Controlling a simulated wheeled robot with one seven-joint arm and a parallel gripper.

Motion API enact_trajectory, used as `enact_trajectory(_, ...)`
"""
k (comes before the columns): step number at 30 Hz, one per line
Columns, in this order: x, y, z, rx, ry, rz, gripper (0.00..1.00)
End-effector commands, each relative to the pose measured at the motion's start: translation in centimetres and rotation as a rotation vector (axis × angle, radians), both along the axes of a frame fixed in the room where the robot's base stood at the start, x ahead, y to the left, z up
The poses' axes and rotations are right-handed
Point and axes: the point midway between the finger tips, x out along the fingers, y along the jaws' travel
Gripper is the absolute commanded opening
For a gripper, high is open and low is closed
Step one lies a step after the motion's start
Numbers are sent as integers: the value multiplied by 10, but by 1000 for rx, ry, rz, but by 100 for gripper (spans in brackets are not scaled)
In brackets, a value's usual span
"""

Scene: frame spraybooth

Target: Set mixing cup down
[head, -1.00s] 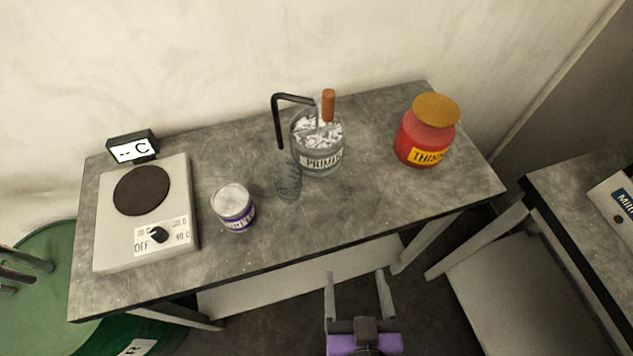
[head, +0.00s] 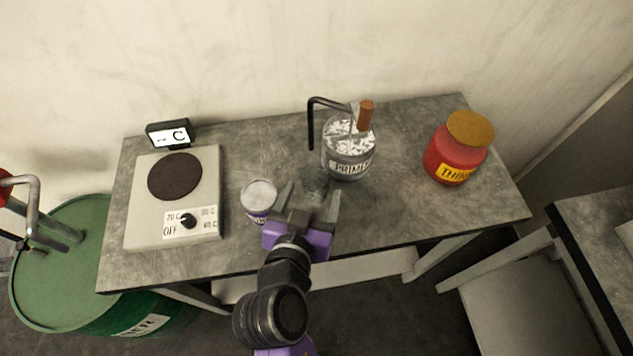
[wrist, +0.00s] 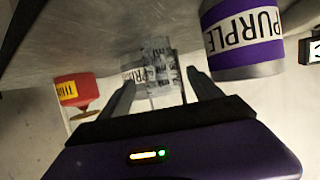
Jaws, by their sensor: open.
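The mixing cup (head: 315,182) is a clear, see-through cup standing on the grey bench, just in front of the primer can. In the wrist view the clear cup (wrist: 160,72) shows between the two fingers, with dark markings on it.
A purple-labelled can (head: 259,196) stands close left of my gripper. The primer can (head: 350,160), with a black bent handle and a brush, is right behind. A red thinner jar (head: 455,150) stands right, a hot plate (head: 140,220) left. Bare bench lies front right.

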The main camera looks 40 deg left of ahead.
Motion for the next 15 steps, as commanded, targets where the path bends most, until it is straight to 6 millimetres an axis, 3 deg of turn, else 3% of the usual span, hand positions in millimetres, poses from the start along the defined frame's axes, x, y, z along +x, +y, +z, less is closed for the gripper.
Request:
enact_trajectory(9,32,18,-16,-1,0,0,74)
enact_trajectory(15,39,22,-21,-1,1,1,74)
